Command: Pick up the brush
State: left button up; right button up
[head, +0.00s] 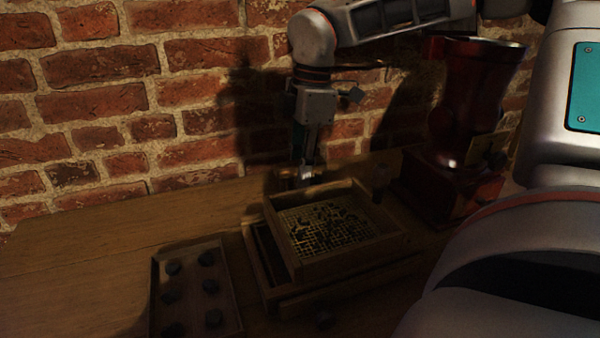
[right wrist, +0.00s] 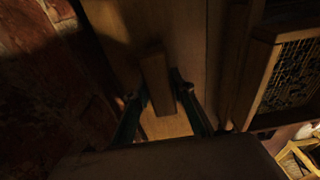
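My right gripper (head: 302,174) points down behind the wooden sieve box, close to the table top. In the right wrist view its two dark fingers (right wrist: 160,97) stand on either side of a plain wooden block-like piece (right wrist: 155,78), which appears to be the brush handle. The fingertips are very close to its sides; the dim light does not show whether they press on it. No bristles can be made out. In the head view the piece is mostly hidden by the gripper and the box. My left gripper is not in view.
The sieve box (head: 283,243) with a mesh floor sits on a wooden frame. A tray (head: 236,305) with several dark round pieces is at front left. A red machine (head: 470,110) stands at right. A brick wall (head: 110,100) rises close behind. The table's left part is clear.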

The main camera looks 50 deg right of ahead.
jog(key=shift+c, duration=0.5)
notch_tip(320, 180, up, 20)
jog(key=p, duration=0.2)
dwell(0.4)
